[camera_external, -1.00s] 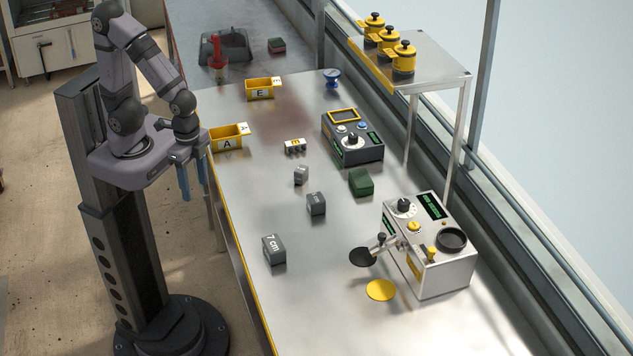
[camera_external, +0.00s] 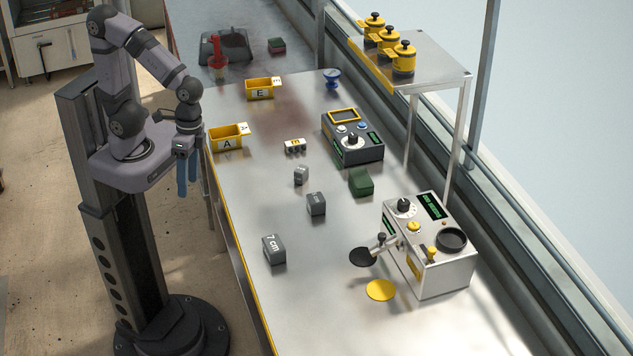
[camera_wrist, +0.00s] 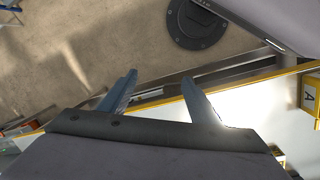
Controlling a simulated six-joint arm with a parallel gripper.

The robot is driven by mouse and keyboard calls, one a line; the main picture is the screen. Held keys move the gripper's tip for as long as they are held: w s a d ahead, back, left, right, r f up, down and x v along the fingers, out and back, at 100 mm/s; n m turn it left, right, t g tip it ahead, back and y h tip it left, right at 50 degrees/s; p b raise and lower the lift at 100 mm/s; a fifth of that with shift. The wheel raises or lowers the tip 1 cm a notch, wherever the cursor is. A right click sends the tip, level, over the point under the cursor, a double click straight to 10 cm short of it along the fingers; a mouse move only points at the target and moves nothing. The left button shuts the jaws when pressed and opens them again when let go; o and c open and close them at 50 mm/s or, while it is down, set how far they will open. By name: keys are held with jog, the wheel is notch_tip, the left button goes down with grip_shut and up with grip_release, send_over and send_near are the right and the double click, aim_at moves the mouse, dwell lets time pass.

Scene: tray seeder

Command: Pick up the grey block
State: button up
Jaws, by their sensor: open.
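Several grey blocks stand on the metal table (camera_external: 235,225). The largest grey block (camera_external: 274,250), marked 7 cm, is near the left edge. A middle-sized dark grey block (camera_external: 316,204) stands behind it to the right. A small lighter grey block (camera_external: 301,175) is farther back. My gripper (camera_external: 187,190) hangs beside the table's left edge, apart from all the blocks. In the wrist view its two blue fingers (camera_wrist: 158,88) are spread with nothing between them. No grey block shows in the wrist view.
Yellow bins A (camera_external: 226,138) and E (camera_external: 260,89) stand at the back left. A dark device (camera_external: 352,140), a green block (camera_external: 361,183) and a grey machine (camera_external: 428,250) with a yellow disc (camera_external: 380,290) stand to the right. The table's front is mostly clear.

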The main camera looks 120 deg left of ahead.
jog(key=w+d+f+n+t+h+b, duration=0.1)
jog(key=w+d+n+t+h+b, duration=0.35)
jog(key=w+n, duration=0.6)
jog(key=w+a+r+n+t+h+b, duration=0.2)
jog(key=w+a+n+t, duration=0.5)
jog(key=w+n, duration=0.55)
jog(key=n, duration=0.2)
send_near(279, 261)
jog(key=shift+s+a+r+g+p, duration=0.15)
jog(key=shift+r+g+p, duration=0.1)
jog(key=shift+r, duration=0.25)
jog(key=shift+s+a+r+g+p, duration=0.1)
jog(key=shift+s+a+r+g, duration=0.1)
jog(key=shift+r, duration=0.3)
jog(key=shift+w+f, duration=0.1)
jog(key=shift+f, duration=0.55)
jog(key=shift+p+x, duration=0.9)
jog(key=shift+x, duration=2.75)
jog(key=shift+w+a+r, duration=0.1)
jog(key=shift+r, duration=0.05)
jog(key=c, duration=1.3)
